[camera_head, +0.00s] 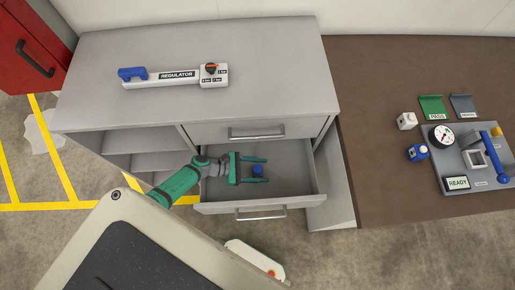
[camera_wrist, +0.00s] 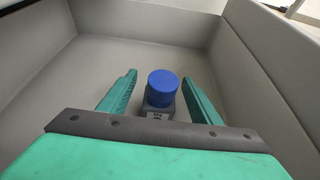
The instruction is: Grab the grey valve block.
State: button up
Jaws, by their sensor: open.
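The grey valve block (camera_wrist: 158,112) stands upright in the open drawer, with a round blue cap on top and a small label on its near face. In the head view its blue cap (camera_head: 257,172) shows near the lower finger. My gripper (camera_head: 267,170) is inside the drawer area, with its green fingers spread apart. In the wrist view my gripper (camera_wrist: 160,75) has one finger on each side of the block, with gaps visible. The block's lower part is partly hidden by my gripper's dark front bar.
The drawer walls (camera_wrist: 265,75) surround my gripper closely. A regulator (camera_head: 176,77) lies on the grey cabinet top (camera_head: 270,60).

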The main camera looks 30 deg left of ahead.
aim_at(271, 174)
jog(key=x, duration=0.5)
jog(key=shift+f, duration=0.25)
jog(key=c, duration=1.2)
